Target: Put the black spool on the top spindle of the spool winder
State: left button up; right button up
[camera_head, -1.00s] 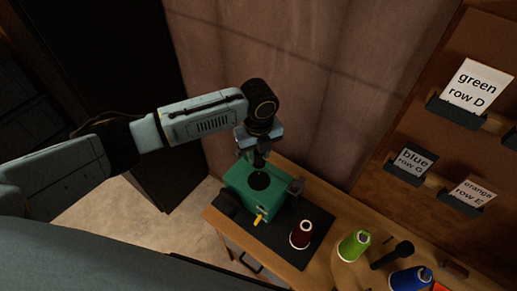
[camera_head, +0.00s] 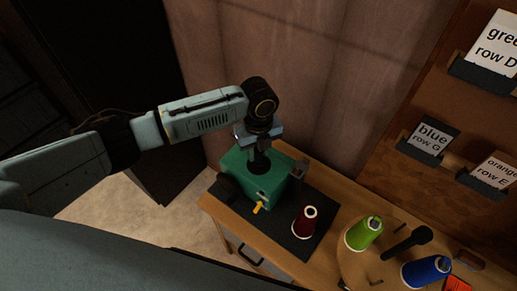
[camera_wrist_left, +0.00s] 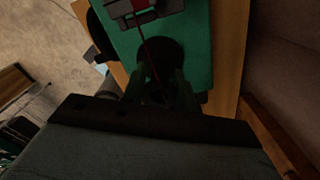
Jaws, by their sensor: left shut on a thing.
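The spool winder (camera_head: 272,192) is a green box on a dark mat, with a yellow crank at its front. My left gripper (camera_head: 259,149) points down over its top and is shut on the black spool (camera_head: 259,164). The spool is upright, at or very close to the winder's top face; the spindle is hidden, so I cannot tell how far it is seated. In the left wrist view my left gripper (camera_wrist_left: 165,88) has its fingers around the dark spool (camera_wrist_left: 160,58) over the green top. My right gripper is not in view.
A labelled pegboard (camera_head: 430,165) rises at right.

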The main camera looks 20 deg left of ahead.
pick_arm(q)
jog(key=shift+f, duration=0.2)
jog(key=shift+p, duration=0.3)
jog(key=shift+f, duration=0.2)
dwell(0.6)
jog(key=shift+f, duration=0.15)
jog(key=o, duration=1)
notch_tip(320, 180, up, 14)
jog(key=shift+f+b, duration=0.25)
jog(key=shift+b, duration=0.1)
